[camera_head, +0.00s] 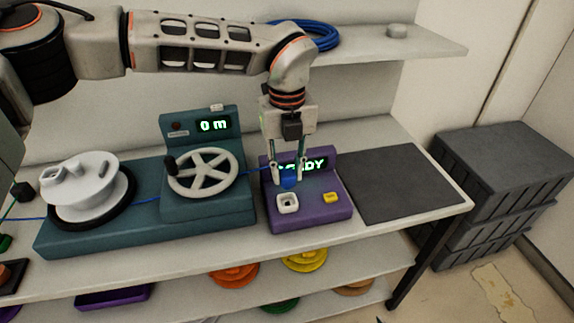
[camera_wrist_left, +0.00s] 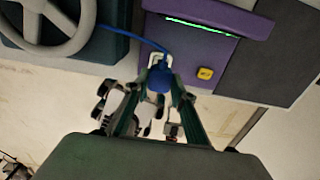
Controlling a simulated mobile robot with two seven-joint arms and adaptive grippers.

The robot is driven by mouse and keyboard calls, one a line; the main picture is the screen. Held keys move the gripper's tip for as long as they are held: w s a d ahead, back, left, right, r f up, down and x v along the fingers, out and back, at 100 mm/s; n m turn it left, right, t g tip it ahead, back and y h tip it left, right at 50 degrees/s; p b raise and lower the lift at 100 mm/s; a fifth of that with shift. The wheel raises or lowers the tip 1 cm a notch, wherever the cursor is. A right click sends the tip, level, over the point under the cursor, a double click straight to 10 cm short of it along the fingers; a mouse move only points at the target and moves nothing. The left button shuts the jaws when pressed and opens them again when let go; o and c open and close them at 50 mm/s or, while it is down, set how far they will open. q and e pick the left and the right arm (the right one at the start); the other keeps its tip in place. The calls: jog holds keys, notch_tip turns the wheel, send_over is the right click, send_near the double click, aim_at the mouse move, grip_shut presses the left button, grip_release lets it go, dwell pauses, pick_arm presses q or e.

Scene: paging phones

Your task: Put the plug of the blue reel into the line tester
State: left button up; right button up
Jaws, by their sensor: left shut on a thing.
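My left gripper (camera_head: 289,172) is shut on the blue plug (camera_head: 289,179) and holds it over the line tester (camera_head: 314,213). The tester is a purple box with a lit display, partly hidden by the gripper, a white square socket (camera_head: 287,203) and a yellow button (camera_head: 330,197). In the left wrist view the plug (camera_wrist_left: 159,79) sits between the fingertips, close to the white socket (camera_wrist_left: 154,60); whether they touch cannot be told. A blue cable (camera_head: 255,170) runs from the plug left to the teal winding machine (camera_head: 150,230). My right gripper is not in view.
The winding machine carries a white spool (camera_head: 85,185), a handwheel (camera_head: 203,173) and a display reading "0 m". A dark mat (camera_head: 390,185) lies clear at the right. A blue coil (camera_head: 318,35) rests on the upper shelf. Grey crates (camera_head: 500,160) stand beyond the bench's right end.

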aim_at(288, 187)
pick_arm(q)
jog(key=shift+f+b, duration=0.45)
jog(key=shift+f, duration=1.05)
jog(key=shift+f, duration=0.9)
jog(key=shift+f, duration=0.4)
dwell(0.6)
jog(key=o, duration=1.4)
